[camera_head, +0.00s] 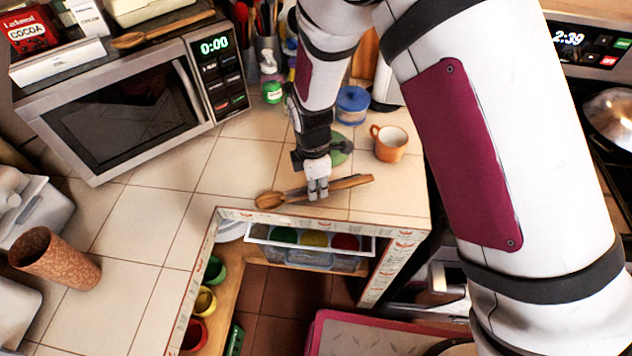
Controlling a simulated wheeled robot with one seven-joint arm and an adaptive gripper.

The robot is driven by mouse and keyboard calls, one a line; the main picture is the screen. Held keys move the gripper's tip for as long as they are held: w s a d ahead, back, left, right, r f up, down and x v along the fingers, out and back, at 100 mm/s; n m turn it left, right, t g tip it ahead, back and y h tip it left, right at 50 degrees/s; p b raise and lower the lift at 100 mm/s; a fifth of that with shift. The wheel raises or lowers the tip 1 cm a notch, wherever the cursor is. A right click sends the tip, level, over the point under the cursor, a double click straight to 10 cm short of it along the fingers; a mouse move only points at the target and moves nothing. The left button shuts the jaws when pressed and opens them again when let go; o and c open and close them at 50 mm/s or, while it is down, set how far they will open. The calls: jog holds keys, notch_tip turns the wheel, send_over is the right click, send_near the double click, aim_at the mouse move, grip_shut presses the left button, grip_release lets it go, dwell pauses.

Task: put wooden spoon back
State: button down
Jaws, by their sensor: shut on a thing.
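A wooden spoon (343,184) lies across my gripper (318,190) near the counter's front edge. Its bowl points left and its handle points right. My gripper is shut on the spoon's middle from above. I cannot tell whether the spoon touches the counter or is just above it. Another wooden spoon (128,40) lies on top of the microwave (125,110). At the back, a holder (268,48) with several utensils stands right of the microwave, partly cut off by the top edge.
An orange-brown mug (389,143) and a blue jar (352,105) stand behind and right of my gripper. A green-based bottle (271,88) is near the microwave. A brown cup (55,258) is at the left. The tiled counter (165,205) is mostly clear between.

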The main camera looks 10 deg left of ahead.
jog(key=shift+f, duration=0.65)
dwell(0.3)
jog(key=c, duration=1.4)
grip_release()
jog(key=shift+c, duration=0.2)
jog(key=shift+r, duration=0.1)
notch_tip(320, 180, up, 11)
jog(key=d+r+m+t, duration=0.1)
jog(key=d+r+m, duration=0.6)
jog(key=r, duration=0.4)
jog(key=s+d+r+m+t+y, duration=0.1)
jog(key=s+d+r+m, duration=0.35)
jog(key=d+r, duration=0.2)
jog(key=s+d+r+m+t, duration=0.2)
jog(key=s+d+r+m, duration=0.1)
jog(key=d+r+m, duration=0.4)
jog(key=s+d+r+m+t, duration=0.1)
jog(key=s+d+m, duration=0.3)
jog(key=s+d, duration=0.3)
jog(key=shift+s+r+m+h, duration=0.3)
jog(key=shift+s+r+m, duration=0.1)
jog(key=shift+s, duration=0.45)
